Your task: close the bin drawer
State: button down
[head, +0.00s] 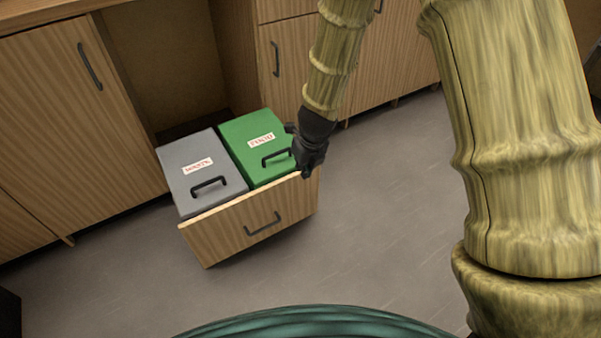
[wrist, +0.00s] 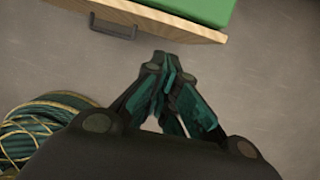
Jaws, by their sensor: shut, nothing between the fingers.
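The bin drawer (head: 237,238) is pulled out from the cabinet, with a wooden front and a dark bar handle (head: 262,225). It holds a grey-lidded bin (head: 184,187) on the left and a green-lidded bin (head: 240,133) on the right. My gripper (head: 306,172) is shut and empty at the drawer front's right end, by the green bin. In the wrist view my gripper (wrist: 168,62) is just outside the front panel (wrist: 160,20), right of the handle (wrist: 113,25). I cannot tell whether the fingertips touch the panel.
Closed wooden cabinets stand left (head: 70,110) and right (head: 400,50) of the opening (head: 165,65) behind the drawer. The grey floor (head: 385,200) in front and to the right is clear.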

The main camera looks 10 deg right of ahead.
jog(key=b, duration=0.3)
send_near(292, 180)
notch_tip(292, 180, down, 5)
jog(key=s, duration=0.3)
jog(key=w+b, duration=0.1)
jog(key=w, duration=0.3)
jog(key=shift+a, duration=0.15)
